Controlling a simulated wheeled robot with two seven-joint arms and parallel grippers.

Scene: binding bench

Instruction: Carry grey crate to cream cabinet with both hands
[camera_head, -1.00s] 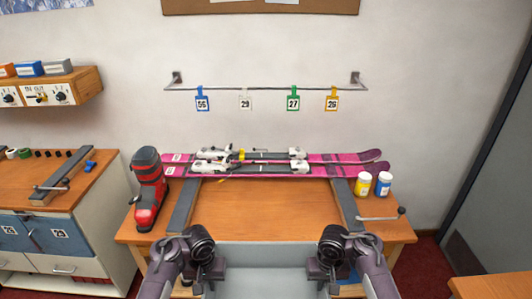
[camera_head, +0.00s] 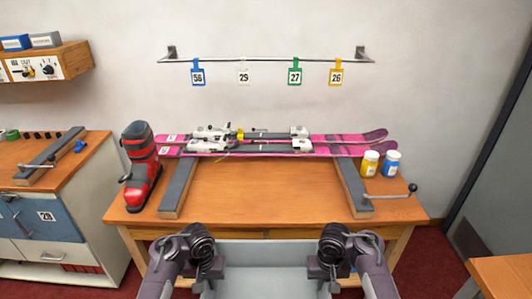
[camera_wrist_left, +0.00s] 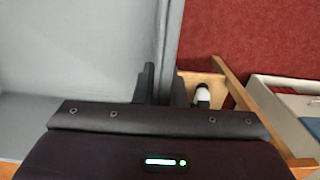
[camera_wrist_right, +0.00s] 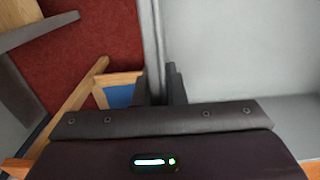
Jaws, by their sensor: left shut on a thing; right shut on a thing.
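The grey crate (camera_head: 267,252) is at the bottom of the head view, cut off by the lower edge. The part of its inside that shows is bare. My left gripper (camera_head: 210,272) is shut on its left wall and my right gripper (camera_head: 325,272) on its right wall. Both wrist views show the wall between the fingers, in the left wrist view (camera_wrist_left: 165,60) and the right wrist view (camera_wrist_right: 152,50). The cream cabinet (camera_head: 98,216) stands at the left, with a wooden top and a blue drawer front. The crate is apart from it.
The wooden bench (camera_head: 265,195) is straight ahead, holding pink skis (camera_head: 345,148), a red boot (camera_head: 141,170) and two small jars. A clamp-like bar (camera_head: 45,160) lies on the cabinet top. Another wooden top (camera_head: 505,275) is at the lower right. Red floor shows between.

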